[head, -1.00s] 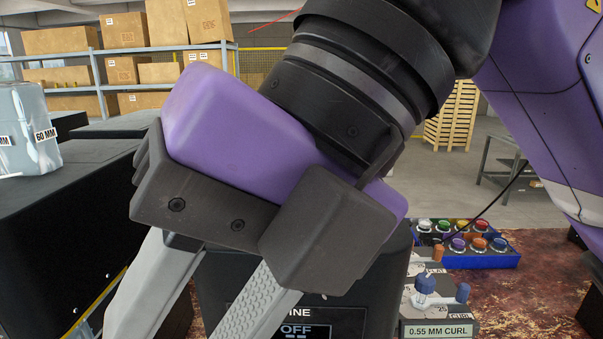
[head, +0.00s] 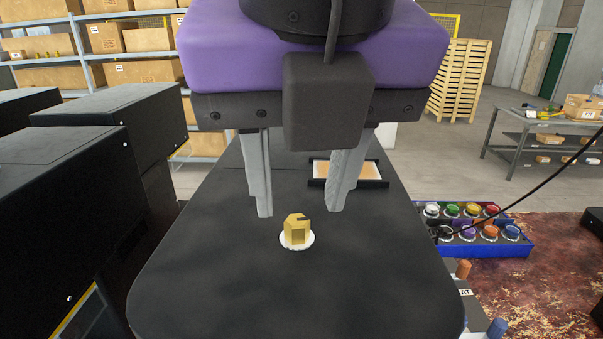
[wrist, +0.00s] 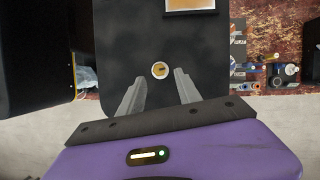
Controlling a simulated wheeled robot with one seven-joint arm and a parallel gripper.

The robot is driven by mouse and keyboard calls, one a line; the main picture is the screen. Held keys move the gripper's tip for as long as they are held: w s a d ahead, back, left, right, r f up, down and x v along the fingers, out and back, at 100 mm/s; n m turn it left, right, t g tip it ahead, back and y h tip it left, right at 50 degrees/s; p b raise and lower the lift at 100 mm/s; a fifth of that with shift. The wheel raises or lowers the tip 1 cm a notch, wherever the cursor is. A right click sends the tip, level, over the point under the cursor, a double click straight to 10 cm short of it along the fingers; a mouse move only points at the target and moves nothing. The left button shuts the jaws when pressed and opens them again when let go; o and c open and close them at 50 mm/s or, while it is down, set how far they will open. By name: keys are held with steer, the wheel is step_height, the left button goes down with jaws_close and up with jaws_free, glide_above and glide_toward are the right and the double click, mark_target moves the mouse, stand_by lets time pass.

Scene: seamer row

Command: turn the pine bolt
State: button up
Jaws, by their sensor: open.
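A small yellow, wood-coloured block, which I take to be the pine bolt (head: 296,230), stands on a white round disc (head: 297,242) on the flat black top of a machine (head: 240,285). In the wrist view the bolt (wrist: 160,70) shows from above, just beyond and between my fingertips. My gripper (head: 299,212) is open, its two grey fingers pointing down on either side of the bolt's line. The fingers are apart from the bolt and hold nothing. Both fingertips (wrist: 157,78) show clearly in the wrist view.
A framed tan panel (head: 345,170) lies on the black top behind the right finger. A blue box of coloured knobs (head: 480,245) stands at the right. Black machine housings (head: 60,180) stand close on the left. Shelves with cartons are behind.

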mark_target(298, 223)
steer(key=shift+p+x, duration=0.45)
steer(key=shift+x, duration=1.65)
steer(key=shift+c, duration=0.4)
jaws_close()
